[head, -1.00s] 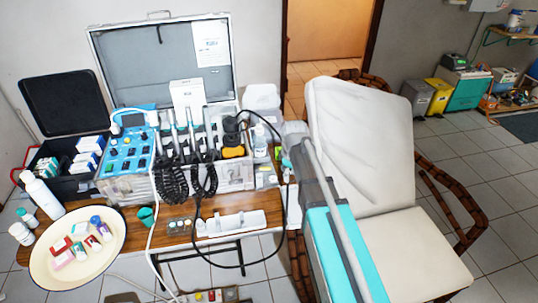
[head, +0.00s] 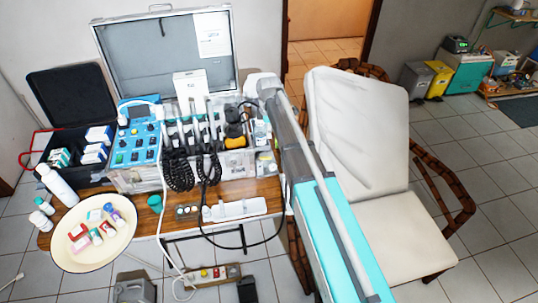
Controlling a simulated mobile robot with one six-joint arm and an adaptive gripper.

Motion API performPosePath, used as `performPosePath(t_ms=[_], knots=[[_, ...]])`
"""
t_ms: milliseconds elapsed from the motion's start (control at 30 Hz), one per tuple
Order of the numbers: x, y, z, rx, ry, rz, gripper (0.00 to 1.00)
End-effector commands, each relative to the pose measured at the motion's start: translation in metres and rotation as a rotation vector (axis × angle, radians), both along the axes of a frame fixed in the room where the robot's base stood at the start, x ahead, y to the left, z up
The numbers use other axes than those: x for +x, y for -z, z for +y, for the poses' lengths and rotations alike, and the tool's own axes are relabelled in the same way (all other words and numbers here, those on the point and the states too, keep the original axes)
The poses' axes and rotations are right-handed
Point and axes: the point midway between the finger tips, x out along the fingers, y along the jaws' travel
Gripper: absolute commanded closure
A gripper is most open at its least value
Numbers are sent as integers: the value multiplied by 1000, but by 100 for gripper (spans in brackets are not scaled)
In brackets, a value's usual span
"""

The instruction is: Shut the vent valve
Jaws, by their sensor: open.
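I cannot make out the vent valve in the head view. The portable dental unit (head: 186,178) stands on the wooden table, its silver case lid (head: 166,55) open behind it. Its blue control panel (head: 139,138) has several dark knobs, too small to tell apart. Several handpieces hang in front with black coiled cords. My arm reaches up from the bottom right, past the right side of the unit. My gripper does not show; the arm's far end is near the unit's right back corner.
A cream tray (head: 65,255) with small boxes sits at the table's left front, beside white bottles (head: 58,185). A white reclining chair (head: 358,135) stands to the right. A grey box (head: 133,288) and a power strip (head: 213,274) are on the floor in front.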

Motion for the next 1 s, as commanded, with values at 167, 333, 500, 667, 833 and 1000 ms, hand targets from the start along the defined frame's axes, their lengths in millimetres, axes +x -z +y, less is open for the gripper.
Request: performPosePath(t_ms=[167,333,500,667,833,1000], knots=[[0,2,-1,0,2,0,47],[0,8,-1,0,2,0,47],[0,18,-1,0,3,0,47],[0,31,-1,0,3,0,47],[0,44,-1,0,3,0,47],[0,57,-1,0,4,0,47]])
